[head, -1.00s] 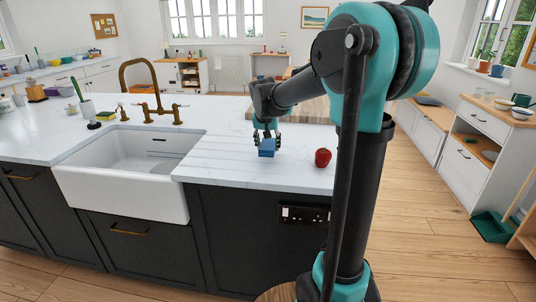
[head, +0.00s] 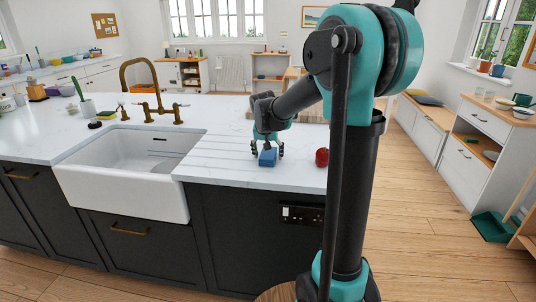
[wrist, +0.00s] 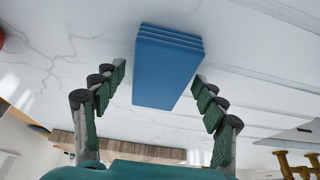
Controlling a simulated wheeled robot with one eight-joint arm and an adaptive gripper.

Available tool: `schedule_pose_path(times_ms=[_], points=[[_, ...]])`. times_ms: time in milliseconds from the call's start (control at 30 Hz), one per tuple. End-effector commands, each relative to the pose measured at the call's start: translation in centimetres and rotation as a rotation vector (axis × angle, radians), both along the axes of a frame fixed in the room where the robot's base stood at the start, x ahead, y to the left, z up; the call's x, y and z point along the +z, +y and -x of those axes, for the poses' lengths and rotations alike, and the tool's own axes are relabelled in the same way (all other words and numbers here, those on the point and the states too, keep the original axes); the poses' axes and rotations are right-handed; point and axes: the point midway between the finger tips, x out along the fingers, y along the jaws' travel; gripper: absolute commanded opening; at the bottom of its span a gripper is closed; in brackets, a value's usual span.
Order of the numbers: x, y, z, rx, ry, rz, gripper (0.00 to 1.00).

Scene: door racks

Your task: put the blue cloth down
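The blue cloth (head: 268,157) is a folded, layered block on the white counter, right of the sink. In the wrist view the cloth (wrist: 168,70) lies on the marbled surface between my fingertips. My gripper (head: 267,150) is over it, pointing down. In the wrist view my gripper (wrist: 160,78) is open, with a clear gap between the left finger and the cloth. The right fingertip is close to the cloth's edge; I cannot tell if it touches.
A red apple (head: 322,157) is on the counter to the right, partly behind my arm. The white sink (head: 130,160) with a brass tap (head: 150,105) is to the left. A wooden board (head: 312,112) lies behind. The counter's front edge is close to the cloth.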

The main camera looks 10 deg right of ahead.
Motion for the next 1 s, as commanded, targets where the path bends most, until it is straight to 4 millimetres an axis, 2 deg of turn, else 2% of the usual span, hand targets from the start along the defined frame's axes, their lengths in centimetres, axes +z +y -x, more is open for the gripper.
schedule_pose_path(times_ms=[233,367,800,1000], points=[[0.1,0.0,0.0,0.0,0.0,0.0,0.71],[0.9,0.1,0.3,0.0,0.0,0.0,0.71],[8.7,1.1,3.4,0.001,0.0,0.0,0.71],[10.8,1.3,4.2,0.0,0.0,0.0,0.71]])
